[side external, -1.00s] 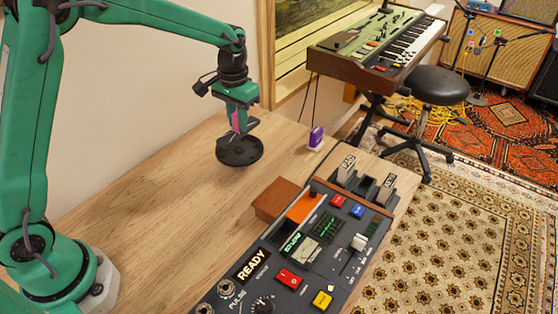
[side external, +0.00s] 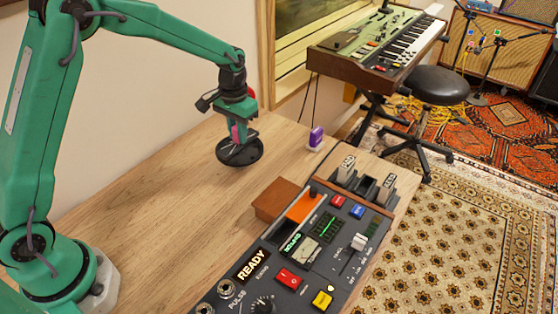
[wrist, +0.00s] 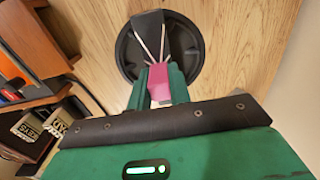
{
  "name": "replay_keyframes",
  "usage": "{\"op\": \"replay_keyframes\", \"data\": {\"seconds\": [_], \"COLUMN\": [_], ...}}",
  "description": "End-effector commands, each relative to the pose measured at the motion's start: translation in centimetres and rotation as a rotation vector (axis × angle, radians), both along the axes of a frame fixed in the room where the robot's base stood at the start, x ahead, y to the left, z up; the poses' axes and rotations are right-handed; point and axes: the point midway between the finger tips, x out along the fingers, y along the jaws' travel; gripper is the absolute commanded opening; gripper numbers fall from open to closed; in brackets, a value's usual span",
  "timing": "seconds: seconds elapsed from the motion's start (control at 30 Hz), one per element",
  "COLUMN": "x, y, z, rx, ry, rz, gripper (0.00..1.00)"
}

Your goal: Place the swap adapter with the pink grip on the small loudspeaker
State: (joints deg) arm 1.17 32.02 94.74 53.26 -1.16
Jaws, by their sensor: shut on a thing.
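My gripper (side external: 237,138) is shut on the pink grip (wrist: 158,78) of the swap adapter. In the wrist view two thin silver rods spread from the grip to a dark end piece (wrist: 148,22). The grip also shows as a small pink patch in the side external view (side external: 235,131). A round black dish-like thing, apparently the small loudspeaker (side external: 239,154), is directly below my gripper. It also shows behind the rods in the wrist view (wrist: 188,45). I cannot tell whether the adapter touches it.
A purple-topped piece with a white base (side external: 316,139) stands near the table's far edge. A brown block (side external: 278,200) and a control console (side external: 300,255) line the table's right side. The wooden table (side external: 150,200) is clear to the left. A wall rises behind.

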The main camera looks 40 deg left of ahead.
Motion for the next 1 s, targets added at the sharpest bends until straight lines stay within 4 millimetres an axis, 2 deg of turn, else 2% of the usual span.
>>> {"op": "replay_keyframes", "data": {"seconds": [0.67,0.7,0.8,1.0], "x": [0.0,0.0,0.0,0.0], "y": [0.0,0.0,0.0,0.0], "z": [-1.0,-1.0,-1.0,-1.0], "rx": [0.0,0.0,0.0,0.0], "ry": [-0.001,-0.001,-0.001,-0.001], "rz": [0.0,0.0,0.0,0.0], "gripper": [0.0,0.23,0.41,0.41]}}
